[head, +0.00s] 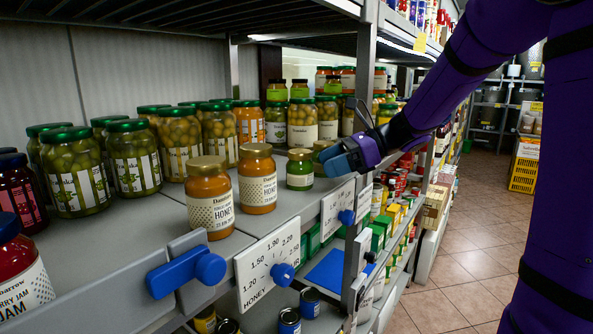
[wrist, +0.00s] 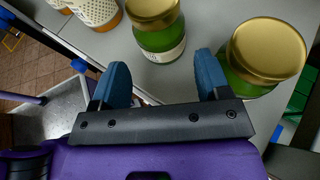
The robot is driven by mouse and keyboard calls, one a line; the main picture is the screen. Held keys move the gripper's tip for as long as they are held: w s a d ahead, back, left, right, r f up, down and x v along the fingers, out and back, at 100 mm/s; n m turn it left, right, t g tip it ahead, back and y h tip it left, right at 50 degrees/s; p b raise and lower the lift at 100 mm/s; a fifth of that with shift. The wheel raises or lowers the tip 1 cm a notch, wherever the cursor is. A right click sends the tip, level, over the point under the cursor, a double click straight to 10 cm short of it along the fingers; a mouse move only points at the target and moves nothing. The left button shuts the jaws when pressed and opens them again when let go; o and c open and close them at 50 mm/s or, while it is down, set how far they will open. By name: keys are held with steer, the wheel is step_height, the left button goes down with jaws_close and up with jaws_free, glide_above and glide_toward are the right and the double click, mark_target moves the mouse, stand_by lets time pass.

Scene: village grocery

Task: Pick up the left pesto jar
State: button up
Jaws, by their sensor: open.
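Two small pesto jars with gold lids and green contents stand on the upper shelf. The left pesto jar (head: 300,170) stands upright right of the honey jars; in the wrist view it (wrist: 160,38) is ahead of the gap between my fingers. The right pesto jar (head: 322,153) is partly hidden behind my gripper in the head view; in the wrist view it (wrist: 262,58) is close outside the right finger. My gripper (head: 338,160) is open, with blue fingers; it also shows in the wrist view (wrist: 162,60). No jar is held.
Two honey jars (head: 209,197) (head: 257,178) stand left of the pesto. Rows of olive jars (head: 135,157) fill the shelf behind. A price dial panel (head: 268,262) and blue knobs line the shelf's front edge. A metal shelf post (head: 362,90) rises near my gripper. The tiled aisle (head: 470,250) is open.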

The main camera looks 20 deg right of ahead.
mark_target(300, 151)
steer(key=shift+r+x, duration=0.15)
steer(key=shift+x, duration=1.65)
steer(key=shift+r+x, duration=0.1)
steer(key=shift+x, duration=1.7)
steer(key=shift+w, duration=0.1)
steer(key=c, duration=0.8)
steer(key=shift+r, duration=0.1)
steer(key=shift+r, duration=0.45)
steer(key=r, duration=0.2)
steer(key=shift+s+a+r, duration=0.1)
steer(key=shift+s+r, duration=0.2)
steer(key=shift+r, duration=0.05)
steer(key=s+a+r, duration=0.1)
steer(key=s+a, duration=0.1)
steer(key=s, duration=1.3)
steer(key=shift+r, duration=0.15)
